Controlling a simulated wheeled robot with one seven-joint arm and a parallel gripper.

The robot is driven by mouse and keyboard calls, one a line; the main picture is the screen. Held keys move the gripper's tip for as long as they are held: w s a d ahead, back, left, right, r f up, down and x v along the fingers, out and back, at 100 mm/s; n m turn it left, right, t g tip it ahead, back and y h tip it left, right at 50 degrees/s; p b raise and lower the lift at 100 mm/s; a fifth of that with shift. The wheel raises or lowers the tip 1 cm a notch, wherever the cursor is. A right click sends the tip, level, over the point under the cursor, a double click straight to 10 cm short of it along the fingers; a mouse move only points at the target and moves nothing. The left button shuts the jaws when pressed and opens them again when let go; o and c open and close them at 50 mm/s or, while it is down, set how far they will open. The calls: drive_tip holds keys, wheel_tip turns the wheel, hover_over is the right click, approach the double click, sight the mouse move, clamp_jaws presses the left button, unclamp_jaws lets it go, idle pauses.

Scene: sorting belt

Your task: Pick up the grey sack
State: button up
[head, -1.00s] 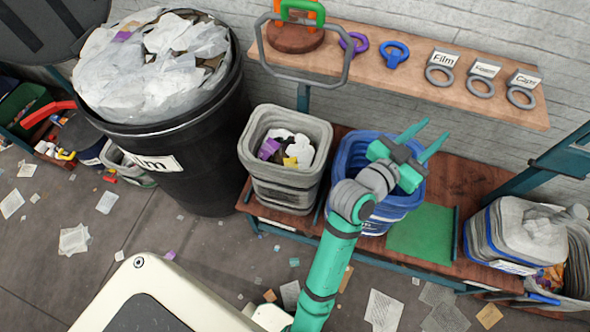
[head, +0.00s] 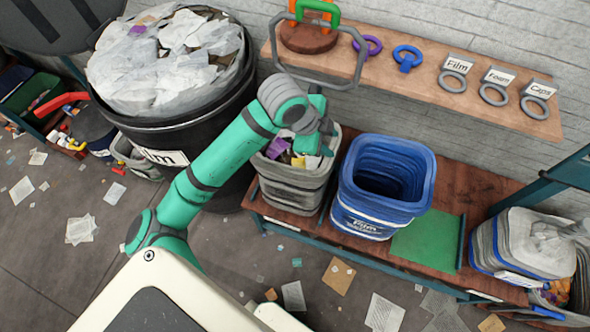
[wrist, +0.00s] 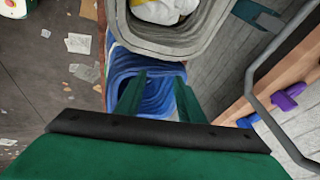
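The grey sack (head: 292,192) stands upright on the low wooden shelf, left of the blue sack, with purple, yellow and white scraps inside. It also shows at the top of the wrist view (wrist: 175,45). My gripper (wrist: 160,78) is open and empty, its two green fingers apart. In the head view my arm reaches over the grey sack's rim, and my wrist hides part of the sack and most of the fingers. In the wrist view the fingers lie over the blue sack, with the grey rim just beyond their tips.
The blue sack (head: 385,185) labelled Film stands right of the grey one, empty inside. A green mat (head: 428,240) lies beside it. Another grey-and-blue sack (head: 522,243) stands far right. A black bin (head: 205,120) is at the left. A metal hoop (head: 345,72) hangs by the upper shelf.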

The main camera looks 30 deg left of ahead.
sight(285, 166)
drive_tip(key=s+a+f+g+y, duration=0.2)
drive_tip(key=s+a+g, duration=0.1)
drive_tip(key=s+a, duration=0.6)
drive_tip(key=f, duration=0.5)
drive_tip(key=shift+w+d, duration=0.15)
drive_tip(key=shift+w, duration=0.25)
drive_tip(key=shift+w+a+f, duration=0.1)
drive_tip(key=shift+w+f, duration=0.05)
drive_tip(key=shift+f, duration=0.8)
drive_tip(key=shift+w+a+f, duration=0.1)
drive_tip(key=shift+f, duration=0.85)
drive_tip(key=shift+w+a+f, duration=0.1)
drive_tip(key=shift+w+f, duration=0.05)
drive_tip(key=shift+f, duration=0.8)
clamp_jaws()
drive_tip(key=shift+w+d, duration=0.1)
drive_tip(key=shift+w, duration=0.05)
